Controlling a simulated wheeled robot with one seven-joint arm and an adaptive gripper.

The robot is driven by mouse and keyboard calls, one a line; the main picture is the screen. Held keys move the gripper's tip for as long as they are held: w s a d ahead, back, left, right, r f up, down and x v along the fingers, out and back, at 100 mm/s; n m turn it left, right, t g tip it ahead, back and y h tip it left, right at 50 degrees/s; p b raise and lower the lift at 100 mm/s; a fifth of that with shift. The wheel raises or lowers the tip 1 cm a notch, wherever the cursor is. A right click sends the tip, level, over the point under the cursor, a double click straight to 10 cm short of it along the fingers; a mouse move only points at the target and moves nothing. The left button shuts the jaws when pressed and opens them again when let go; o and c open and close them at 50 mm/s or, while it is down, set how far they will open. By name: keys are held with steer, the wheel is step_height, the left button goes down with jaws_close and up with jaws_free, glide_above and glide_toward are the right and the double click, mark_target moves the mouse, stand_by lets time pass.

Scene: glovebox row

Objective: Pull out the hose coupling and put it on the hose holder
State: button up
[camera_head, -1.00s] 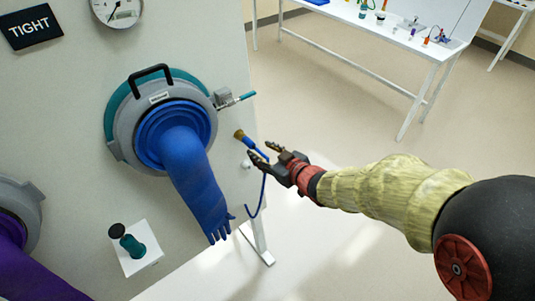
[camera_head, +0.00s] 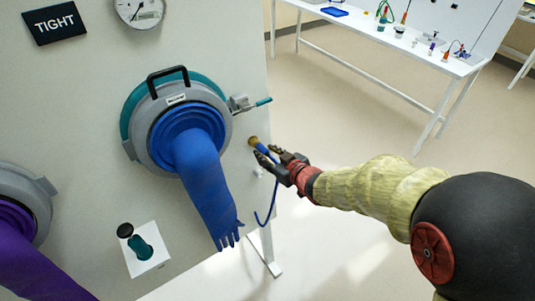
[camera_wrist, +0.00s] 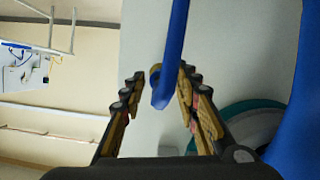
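The hose coupling (camera_head: 254,141) is a brass-coloured end with a blue body, plugged into the grey panel near its right edge. A blue hose (camera_head: 270,205) hangs from it in a loop. My gripper (camera_head: 268,156) is open, with its fingers at the coupling's blue body. In the wrist view my fingers (camera_wrist: 160,92) stand apart on both sides of the hose (camera_wrist: 176,50) and coupling (camera_wrist: 155,74); contact is not clear. A small white knob (camera_head: 258,172) sits on the panel just below the coupling; I cannot tell whether it is the hose holder.
A glove port (camera_head: 175,125) with a blue glove (camera_head: 208,190) is left of the coupling. A valve with a teal handle (camera_head: 262,102) sits above it. Floor is clear to the right; a white table (camera_head: 390,45) stands behind.

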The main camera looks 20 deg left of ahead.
steer(key=c, duration=0.6)
jaws_close()
steer(key=shift+c, duration=0.3)
jaws_free()
jaws_close()
